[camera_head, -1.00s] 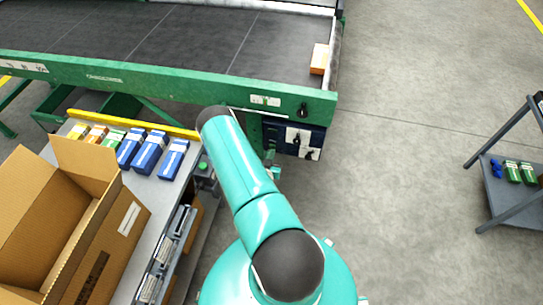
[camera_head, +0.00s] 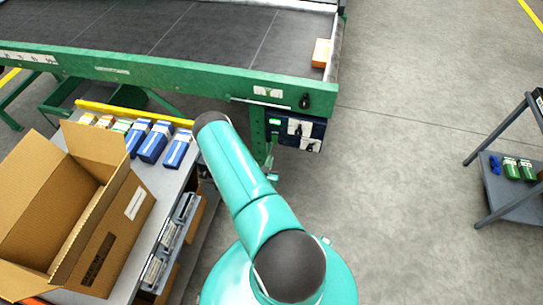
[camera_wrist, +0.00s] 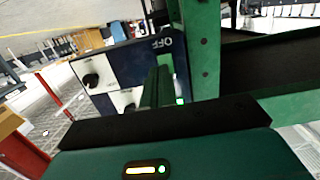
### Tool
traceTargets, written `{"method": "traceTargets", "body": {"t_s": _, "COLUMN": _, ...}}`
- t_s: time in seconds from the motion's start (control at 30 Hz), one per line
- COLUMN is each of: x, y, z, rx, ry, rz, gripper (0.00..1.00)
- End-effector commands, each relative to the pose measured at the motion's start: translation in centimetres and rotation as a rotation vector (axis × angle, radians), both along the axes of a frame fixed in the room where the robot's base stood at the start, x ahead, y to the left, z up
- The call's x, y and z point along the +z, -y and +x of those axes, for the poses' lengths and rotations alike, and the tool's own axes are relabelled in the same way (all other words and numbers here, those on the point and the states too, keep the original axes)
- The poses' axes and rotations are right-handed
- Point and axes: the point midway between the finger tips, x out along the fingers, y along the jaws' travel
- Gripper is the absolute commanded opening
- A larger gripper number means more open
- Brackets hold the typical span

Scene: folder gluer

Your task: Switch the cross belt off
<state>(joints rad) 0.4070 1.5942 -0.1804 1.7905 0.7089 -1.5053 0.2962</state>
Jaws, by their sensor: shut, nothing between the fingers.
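The dark blue control box (camera_head: 318,132) with white plates hangs under the right end of the green belt frame. In the wrist view the control box (camera_wrist: 135,65) looks tilted and carries the letters OFF. A black rotary knob (camera_wrist: 91,80) sits on one white plate, and a second knob (camera_wrist: 130,107) sits lower. A small green light (camera_wrist: 180,100) glows at the box's lower right. My gripper (camera_wrist: 158,85) is shut and empty, in front of the box, partly covering its face. In the head view my gripper (camera_head: 271,158) is small, just left of the box. Contact cannot be told.
The dark belt (camera_head: 215,35) carries an orange box (camera_head: 321,52) at its right end. Another black knob (camera_head: 305,101) is on the green frame. A bench with an open carton (camera_head: 115,205) and blue packs (camera_head: 155,142) stands left. Right is open floor, then a shelf (camera_head: 510,205).

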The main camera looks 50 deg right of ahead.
Motion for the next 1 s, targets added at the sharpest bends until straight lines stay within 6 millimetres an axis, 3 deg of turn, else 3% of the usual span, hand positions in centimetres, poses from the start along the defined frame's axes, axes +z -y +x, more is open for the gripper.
{"method": "traceTargets", "body": {"t_s": 0.2, "x": -0.6, "y": -3.8, "z": -1.6, "rx": 0.002, "ry": -0.002, "rz": 0.001, "gripper": 0.00}}
{"method": "traceTargets", "body": {"t_s": 0.4, "x": -0.8, "y": -5.7, "z": -2.4, "rx": 0.001, "ry": -0.001, "rz": 0.000, "gripper": 0.00}}
{"method": "traceTargets", "body": {"t_s": 0.83, "x": -0.8, "y": -6.0, "z": -2.8, "rx": -0.004, "ry": 0.010, "rz": 0.004, "gripper": 0.00}}
{"method": "traceTargets", "body": {"t_s": 1.0, "x": -0.6, "y": -5.7, "z": -3.5, "rx": -0.032, "ry": 0.102, "rz": 0.043, "gripper": 0.00}}
